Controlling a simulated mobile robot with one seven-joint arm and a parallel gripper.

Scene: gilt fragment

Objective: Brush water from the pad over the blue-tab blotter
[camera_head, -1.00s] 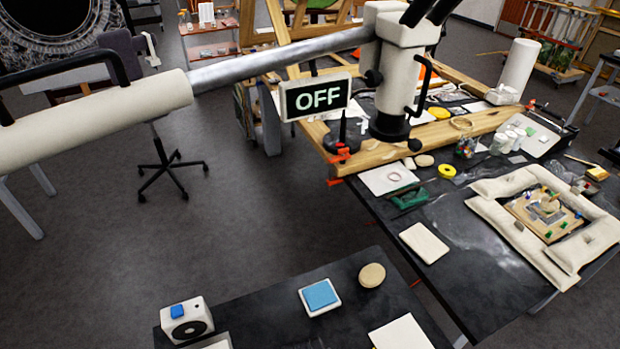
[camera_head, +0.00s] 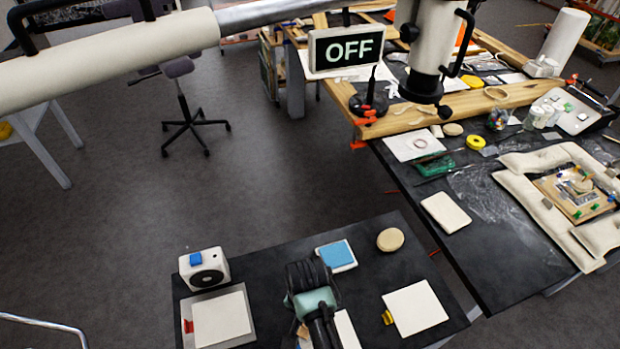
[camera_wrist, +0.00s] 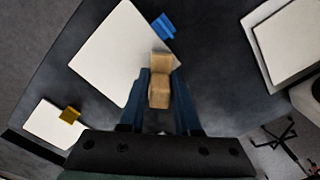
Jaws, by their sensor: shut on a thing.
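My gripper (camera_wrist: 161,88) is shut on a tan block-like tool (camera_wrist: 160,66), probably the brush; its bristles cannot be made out. In the wrist view the tool overlaps the right part of the blue-tab blotter (camera_wrist: 113,52), a white sheet with a blue tab (camera_wrist: 164,27). I cannot tell whether it touches the sheet. In the head view my gripper (camera_head: 318,325) is over the near table and hides much of the blotter (camera_head: 345,331). The water pad (camera_head: 337,255), light blue in a white tray, lies behind my gripper, slightly right.
A yellow-tab white blotter (camera_head: 416,308) lies to the right, a white sheet with a red tab (camera_head: 221,320) to the left. A white box with a blue button (camera_head: 205,268) and a round tan disc (camera_head: 390,239) stand on the same black table (camera_head: 262,254).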

